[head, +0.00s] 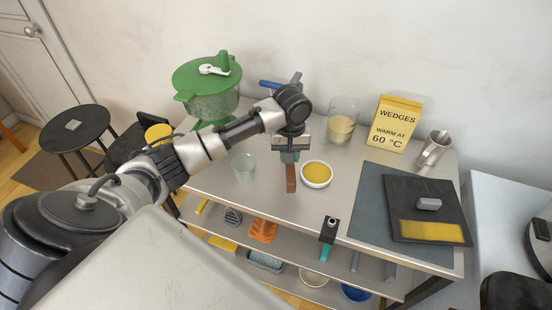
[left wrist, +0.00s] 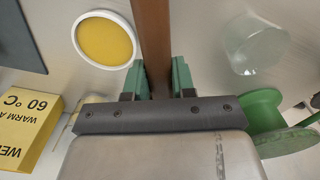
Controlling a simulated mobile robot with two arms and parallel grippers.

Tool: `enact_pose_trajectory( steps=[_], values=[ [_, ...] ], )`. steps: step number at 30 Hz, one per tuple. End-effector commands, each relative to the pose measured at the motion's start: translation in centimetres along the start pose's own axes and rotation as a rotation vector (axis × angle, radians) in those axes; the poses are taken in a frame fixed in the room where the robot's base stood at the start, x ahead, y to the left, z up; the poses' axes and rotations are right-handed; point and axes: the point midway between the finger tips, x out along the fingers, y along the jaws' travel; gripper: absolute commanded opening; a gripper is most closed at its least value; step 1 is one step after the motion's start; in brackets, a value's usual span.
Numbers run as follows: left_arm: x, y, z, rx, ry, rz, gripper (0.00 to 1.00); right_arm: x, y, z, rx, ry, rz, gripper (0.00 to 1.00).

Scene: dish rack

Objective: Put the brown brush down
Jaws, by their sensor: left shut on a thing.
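The brown brush (head: 291,178) shows as a brown bar hanging below my left gripper (head: 290,152) in the head view. In the left wrist view the brown bar (left wrist: 153,45) runs between the two green fingertips of my left gripper (left wrist: 157,82), which is shut on it. The brush is beside the small white bowl of yellow stuff (head: 317,174), apart from it. Whether its lower end touches the table is hard to tell. My right gripper is not in view.
A clear glass (head: 244,167) stands left of the brush. A green pot (head: 207,90), a yellow box (head: 394,123) and a metal cup (head: 434,149) stand farther back. A dark board (head: 425,208) lies on a grey mat (head: 366,210) at right. The table front (head: 262,210) has bare room.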

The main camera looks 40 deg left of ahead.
Motion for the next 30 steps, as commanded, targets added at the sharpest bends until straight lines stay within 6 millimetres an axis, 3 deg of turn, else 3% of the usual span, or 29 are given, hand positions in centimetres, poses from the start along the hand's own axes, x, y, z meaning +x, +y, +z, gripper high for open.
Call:
enact_pose_trajectory(
  steps=[3,7,18,30],
  values=[
    [1.3,-1.9,-1.3,-0.002,-0.001,-0.003,0.06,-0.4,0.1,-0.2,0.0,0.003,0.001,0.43],
    [2.1,-2.8,-2.1,0.0,-0.001,-0.001,0.06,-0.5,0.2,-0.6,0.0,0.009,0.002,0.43],
    [6.1,-3.0,-2.2,0.0,0.0,0.0,0.06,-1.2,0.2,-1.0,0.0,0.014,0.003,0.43],
    [6.6,-3.0,-2.2,0.0,0.0,0.001,0.06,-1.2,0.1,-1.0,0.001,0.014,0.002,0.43]
  ],
)
